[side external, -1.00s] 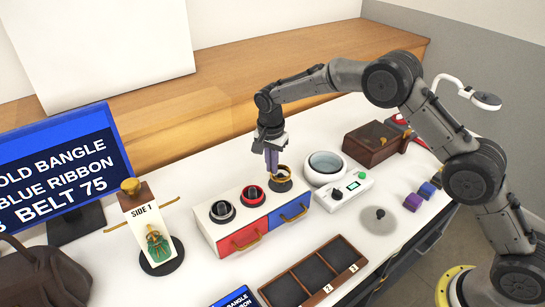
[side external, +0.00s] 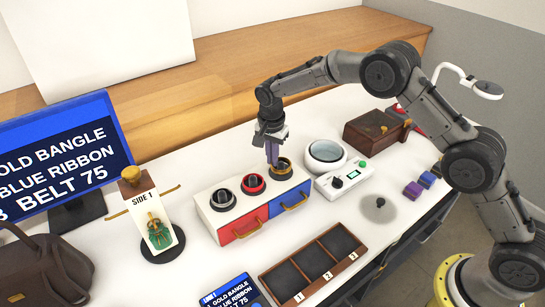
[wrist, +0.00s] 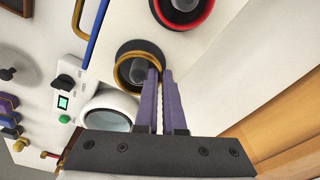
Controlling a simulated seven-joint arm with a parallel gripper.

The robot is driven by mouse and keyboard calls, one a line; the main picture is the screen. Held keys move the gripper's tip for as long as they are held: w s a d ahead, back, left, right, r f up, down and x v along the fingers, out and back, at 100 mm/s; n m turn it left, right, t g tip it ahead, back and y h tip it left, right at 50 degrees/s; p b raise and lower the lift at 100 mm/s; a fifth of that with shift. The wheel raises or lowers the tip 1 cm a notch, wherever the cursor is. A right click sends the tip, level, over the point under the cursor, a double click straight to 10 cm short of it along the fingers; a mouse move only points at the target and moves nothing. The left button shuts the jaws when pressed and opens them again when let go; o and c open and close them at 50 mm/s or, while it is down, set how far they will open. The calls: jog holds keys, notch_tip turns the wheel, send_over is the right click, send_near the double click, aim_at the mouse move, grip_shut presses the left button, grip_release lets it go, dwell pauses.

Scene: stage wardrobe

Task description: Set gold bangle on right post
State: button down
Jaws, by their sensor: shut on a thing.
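The gold bangle (side external: 290,165) is around the right post of the box-shaped stand, at or just above its black base. In the wrist view the gold bangle (wrist: 121,69) shows as a ring around the right post (wrist: 136,70). My gripper (side external: 272,161) points down at the left side of this post, with its purple fingers shut on the bangle's rim. In the wrist view the gripper's fingertips (wrist: 154,73) meet the ring's edge. I cannot tell whether the bangle touches the base.
The middle post (side external: 252,182) has a red ring and the left post (side external: 223,198) a black one. A round white dish (side external: 326,153) and a control box (side external: 343,180) stand close right. A compartment tray (side external: 270,285) lies in front. A sign stands left.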

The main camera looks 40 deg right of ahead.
jog(key=shift+f, duration=0.55)
dwell(0.8)
jog(key=c, duration=1.3)
grip_release()
notch_tip(320, 180, up, 11)
jog(key=shift+s+a, duration=0.4)
